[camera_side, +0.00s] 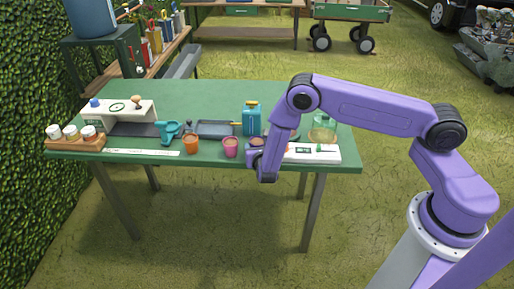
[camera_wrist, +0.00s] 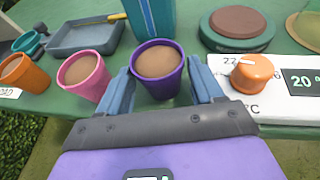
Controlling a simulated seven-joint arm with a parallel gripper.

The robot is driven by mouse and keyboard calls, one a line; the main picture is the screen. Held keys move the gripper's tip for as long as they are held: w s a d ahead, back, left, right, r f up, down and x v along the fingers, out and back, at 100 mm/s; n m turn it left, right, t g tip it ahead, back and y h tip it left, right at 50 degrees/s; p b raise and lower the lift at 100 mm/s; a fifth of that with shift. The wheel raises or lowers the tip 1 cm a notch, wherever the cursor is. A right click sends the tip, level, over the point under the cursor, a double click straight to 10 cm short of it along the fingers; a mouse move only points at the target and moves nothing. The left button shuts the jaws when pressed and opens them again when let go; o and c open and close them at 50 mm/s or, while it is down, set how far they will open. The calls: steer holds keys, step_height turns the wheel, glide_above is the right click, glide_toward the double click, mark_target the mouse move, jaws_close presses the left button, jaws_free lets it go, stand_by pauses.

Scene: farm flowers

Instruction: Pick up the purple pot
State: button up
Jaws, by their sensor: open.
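The purple pot (camera_wrist: 157,75) is filled with brown soil and stands on the green table in the wrist view. My gripper (camera_wrist: 160,85) is open, with one blue-grey finger on the left side of the pot and one on the right. The pot sits between the fingertips; I cannot tell whether either finger touches it.
A pink pot (camera_wrist: 84,75) and an orange pot (camera_wrist: 22,73) stand to the left. A white device with an orange knob (camera_wrist: 252,72) is close on the right. A teal container (camera_wrist: 152,17) stands just behind the purple pot. A grey tray (camera_wrist: 84,38) lies behind left.

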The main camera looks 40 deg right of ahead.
steer(key=shift+x, duration=1.15)
steer(key=c, duration=0.8)
steer(key=shift+o, duration=0.2)
steer(key=shift+r, duration=0.15)
